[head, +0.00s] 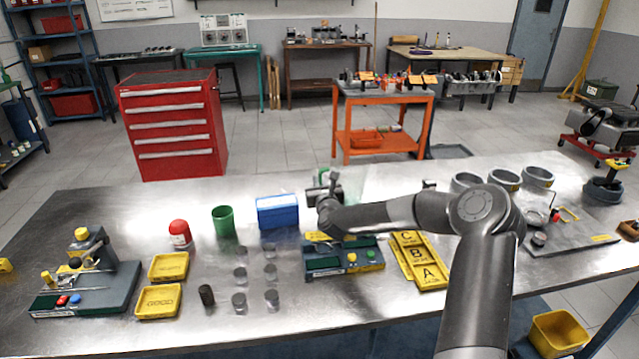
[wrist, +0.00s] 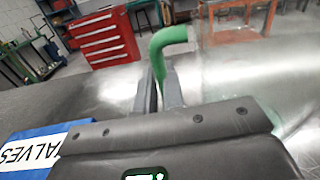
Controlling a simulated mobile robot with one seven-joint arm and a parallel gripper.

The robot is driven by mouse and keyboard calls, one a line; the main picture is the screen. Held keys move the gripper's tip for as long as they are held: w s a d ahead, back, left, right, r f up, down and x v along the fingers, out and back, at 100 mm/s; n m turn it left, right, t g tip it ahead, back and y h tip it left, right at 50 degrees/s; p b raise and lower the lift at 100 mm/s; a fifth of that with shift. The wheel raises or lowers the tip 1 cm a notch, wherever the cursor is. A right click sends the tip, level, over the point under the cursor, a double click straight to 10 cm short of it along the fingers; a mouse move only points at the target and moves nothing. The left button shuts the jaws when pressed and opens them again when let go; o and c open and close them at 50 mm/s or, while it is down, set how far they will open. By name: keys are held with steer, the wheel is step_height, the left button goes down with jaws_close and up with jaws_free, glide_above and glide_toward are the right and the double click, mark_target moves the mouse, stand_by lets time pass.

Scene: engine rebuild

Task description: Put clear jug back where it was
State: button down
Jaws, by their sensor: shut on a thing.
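The clear jug (wrist: 245,65) is see-through with a green handle (wrist: 168,40). In the wrist view the handle stands between the fingers of my gripper (wrist: 161,92), which is shut on it. The jug's faint body lies to the right of the fingers. In the head view my gripper (head: 328,180) is over the table's far side, and the jug (head: 354,188) shows only faintly beside it. I cannot tell whether the jug's base touches the table.
A blue bin (head: 277,212) stands just left of my gripper, with a green cup (head: 223,221) beyond it. A fixture (head: 343,258) sits nearer, beside yellow A, B, C trays (head: 432,275). Grey rings (head: 503,179) stand at right. The front-left tabletop is partly clear.

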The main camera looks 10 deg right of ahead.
steer(key=shift+f, duration=0.1)
steer(key=c, duration=1.5)
jaws_free()
steer(key=shift+c, duration=0.2)
steer(key=shift+s, duration=0.25)
steer(key=s, duration=1.1)
steer(key=shift+s+d, duration=0.15)
steer(key=shift+s, duration=0.1)
